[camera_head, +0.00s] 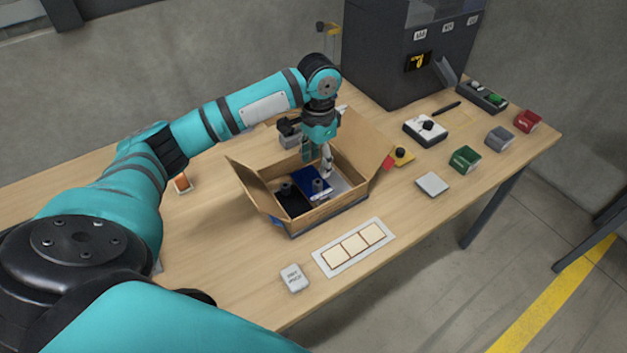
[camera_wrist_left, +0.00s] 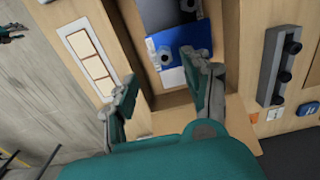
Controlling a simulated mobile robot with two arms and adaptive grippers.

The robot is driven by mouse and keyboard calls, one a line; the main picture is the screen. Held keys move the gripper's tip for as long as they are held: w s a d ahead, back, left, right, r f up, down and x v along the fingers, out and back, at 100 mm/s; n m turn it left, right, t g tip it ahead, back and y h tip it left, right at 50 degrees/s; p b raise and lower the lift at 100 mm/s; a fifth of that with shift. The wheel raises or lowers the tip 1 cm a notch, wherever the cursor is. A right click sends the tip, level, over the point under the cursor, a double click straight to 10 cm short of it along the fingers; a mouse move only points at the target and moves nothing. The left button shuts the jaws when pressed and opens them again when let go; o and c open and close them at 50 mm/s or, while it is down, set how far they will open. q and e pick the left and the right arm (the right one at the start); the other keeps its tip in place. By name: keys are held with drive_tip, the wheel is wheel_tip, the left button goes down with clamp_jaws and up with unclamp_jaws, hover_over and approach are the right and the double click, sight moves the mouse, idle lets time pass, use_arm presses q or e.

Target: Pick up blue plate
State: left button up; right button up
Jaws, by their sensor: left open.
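The blue plate (camera_head: 311,175) lies inside an open cardboard box (camera_head: 328,212) on the table, with a dark round knob on it. A black plate (camera_head: 294,204) with a similar knob lies to its left in the box, and a silver plate (camera_head: 351,181) lies to its right. My left gripper (camera_head: 320,161) is open and empty, pointing down into the box over its right part. In the left wrist view the blue plate (camera_wrist_left: 193,37) is just beyond my open fingers (camera_wrist_left: 158,68), nearer the right finger. My right gripper is not in view.
The box flaps stand open around it; the right flap (camera_head: 362,146) is close to my gripper. A white tray with cream squares (camera_head: 354,247) lies in front. Small bins, including a green one (camera_head: 465,159), and a dark machine (camera_head: 400,55) stand to the right and back.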

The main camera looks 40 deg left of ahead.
sight(318, 182)
use_arm(q)
wheel_tip(318, 182, down, 4)
drive_tip(key=shift+w+r, duration=0.1)
drive_tip(key=shift+r, duration=0.1)
drive_tip(key=shift+f, duration=0.15)
drive_tip(key=shift+f+p, duration=0.35)
drive_tip(key=f, duration=0.2)
drive_tip(key=f+p, duration=0.1)
drive_tip(key=shift+w+a+f, duration=0.2)
drive_tip(key=shift+w+f, duration=0.05)
drive_tip(key=shift+f, duration=0.4)
drive_tip(key=shift+c, duration=0.3)
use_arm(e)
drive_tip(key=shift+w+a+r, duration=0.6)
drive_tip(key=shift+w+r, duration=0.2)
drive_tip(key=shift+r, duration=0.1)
use_arm(q)
clamp_jaws()
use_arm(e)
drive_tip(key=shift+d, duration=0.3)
